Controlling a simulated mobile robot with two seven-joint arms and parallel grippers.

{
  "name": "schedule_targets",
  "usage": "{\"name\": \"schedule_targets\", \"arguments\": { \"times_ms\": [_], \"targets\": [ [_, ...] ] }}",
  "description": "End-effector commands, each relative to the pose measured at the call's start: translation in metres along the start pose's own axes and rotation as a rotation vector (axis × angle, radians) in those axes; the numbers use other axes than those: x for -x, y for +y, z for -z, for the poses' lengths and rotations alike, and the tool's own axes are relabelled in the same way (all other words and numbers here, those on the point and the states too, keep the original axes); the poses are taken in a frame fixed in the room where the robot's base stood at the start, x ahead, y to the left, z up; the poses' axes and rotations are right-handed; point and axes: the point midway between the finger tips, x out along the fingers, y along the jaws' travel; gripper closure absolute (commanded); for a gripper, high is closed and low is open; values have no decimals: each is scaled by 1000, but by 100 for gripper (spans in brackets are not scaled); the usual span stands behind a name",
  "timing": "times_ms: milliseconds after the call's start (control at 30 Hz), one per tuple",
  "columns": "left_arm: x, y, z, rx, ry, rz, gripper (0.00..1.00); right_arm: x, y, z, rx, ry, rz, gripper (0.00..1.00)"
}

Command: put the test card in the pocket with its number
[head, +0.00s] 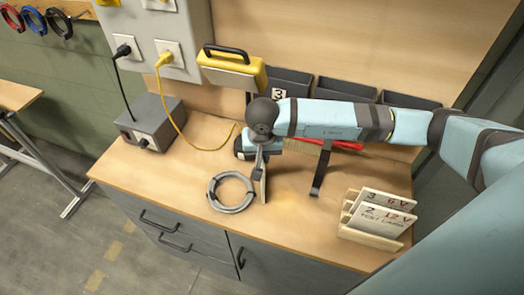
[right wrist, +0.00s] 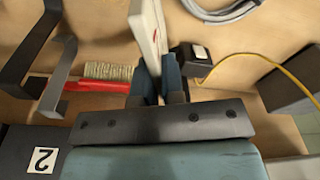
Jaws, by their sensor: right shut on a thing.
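My right gripper (head: 259,165) is shut on a thin pale test card (head: 263,186), seen nearly edge-on above the bench, left of centre. In the right wrist view the jaws (right wrist: 155,85) grip the white card (right wrist: 148,28); its number cannot be read. A wooden rack (head: 370,239) at the front right holds cards, with "3 6V" (head: 385,198) behind "2 12V" (head: 383,217). Dark pockets line the back panel. My left gripper is out of view.
A cable coil (head: 213,197) lies beside the held card. A yellow case (head: 232,73), grey box (head: 152,126) and yellow cable (head: 179,120) are left. The bench front is mostly clear.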

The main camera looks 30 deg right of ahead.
Motion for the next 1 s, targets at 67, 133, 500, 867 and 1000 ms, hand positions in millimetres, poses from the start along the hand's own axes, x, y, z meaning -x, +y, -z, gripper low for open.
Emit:
{"name": "schedule_targets", "arguments": {
  "times_ms": [67, 133, 500, 867, 1000],
  "targets": [
    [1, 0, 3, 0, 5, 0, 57, 0, 0, 0, 1, 1, 2, 100],
    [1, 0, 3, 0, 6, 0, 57, 0, 0, 0, 1, 1, 2, 100],
    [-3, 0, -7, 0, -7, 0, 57, -2, 0, 0, 1, 1, 1, 66],
    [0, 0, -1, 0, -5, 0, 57, 4, 0, 1, 1, 1, 2, 66],
    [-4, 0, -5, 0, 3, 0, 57, 24, 0, 1, 2, 6, 4, 66]
  ]
}}
